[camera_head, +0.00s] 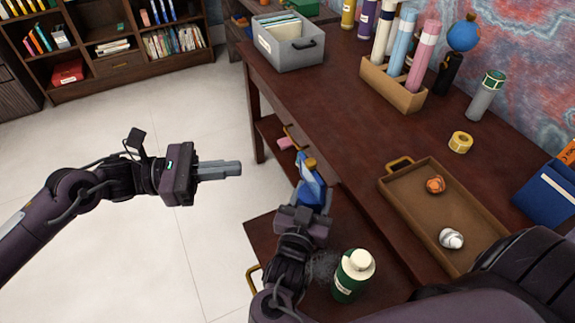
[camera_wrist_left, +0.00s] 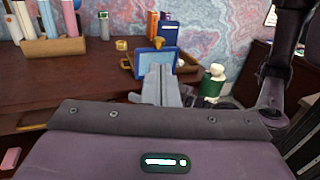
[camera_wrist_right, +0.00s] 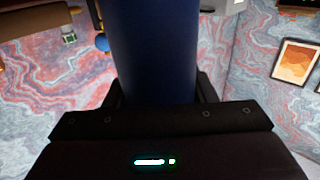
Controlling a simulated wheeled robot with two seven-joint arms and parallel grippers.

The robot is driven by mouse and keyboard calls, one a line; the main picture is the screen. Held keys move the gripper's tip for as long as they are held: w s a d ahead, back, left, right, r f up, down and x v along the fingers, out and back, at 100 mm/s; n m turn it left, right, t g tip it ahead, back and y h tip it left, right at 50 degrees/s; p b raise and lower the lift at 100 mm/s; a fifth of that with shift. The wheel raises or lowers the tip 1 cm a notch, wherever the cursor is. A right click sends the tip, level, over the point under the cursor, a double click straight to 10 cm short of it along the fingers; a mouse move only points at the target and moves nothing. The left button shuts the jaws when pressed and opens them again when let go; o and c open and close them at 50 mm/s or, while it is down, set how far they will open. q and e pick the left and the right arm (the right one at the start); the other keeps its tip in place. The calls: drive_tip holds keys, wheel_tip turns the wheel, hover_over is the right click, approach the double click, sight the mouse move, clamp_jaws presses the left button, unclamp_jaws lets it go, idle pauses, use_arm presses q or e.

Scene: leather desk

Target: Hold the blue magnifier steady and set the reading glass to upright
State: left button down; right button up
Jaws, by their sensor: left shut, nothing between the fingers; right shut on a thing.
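The blue magnifier (camera_head: 308,172) is in my right gripper (camera_head: 312,207), held up over the lower desk part near the desk's front edge. In the left wrist view the magnifier (camera_wrist_left: 155,62) shows as a blue frame around a pale pane, behind my left fingers. In the right wrist view a wide dark blue part (camera_wrist_right: 155,50) rises between the fingers, whose tips are hidden. My left gripper (camera_head: 238,168) is shut and empty, left of the magnifier and apart from it. It also shows in the left wrist view (camera_wrist_left: 158,80).
A green bottle (camera_head: 353,275) with a white cap stands close to my right gripper. A brown tray (camera_head: 405,205) on the desk holds an orange lump and a silver ball. A grey file box (camera_head: 287,50) stands at the back left. Open floor lies around my left arm.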

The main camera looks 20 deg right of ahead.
sight(305, 162)
use_arm(q)
drive_tip(key=shift+n+t+h, duration=0.3)
drive_tip(key=shift+t+h, duration=0.4)
drive_tip(key=x, duration=0.3)
drive_tip(key=f+x, duration=0.1)
drive_tip(key=x, duration=0.3)
drive_tip(key=s+f+x, duration=0.1)
drive_tip(key=x, duration=0.3)
drive_tip(key=shift+s+a, duration=0.1)
drive_tip(key=shift+x, duration=1.1)
drive_tip(key=shift+r, duration=0.25)
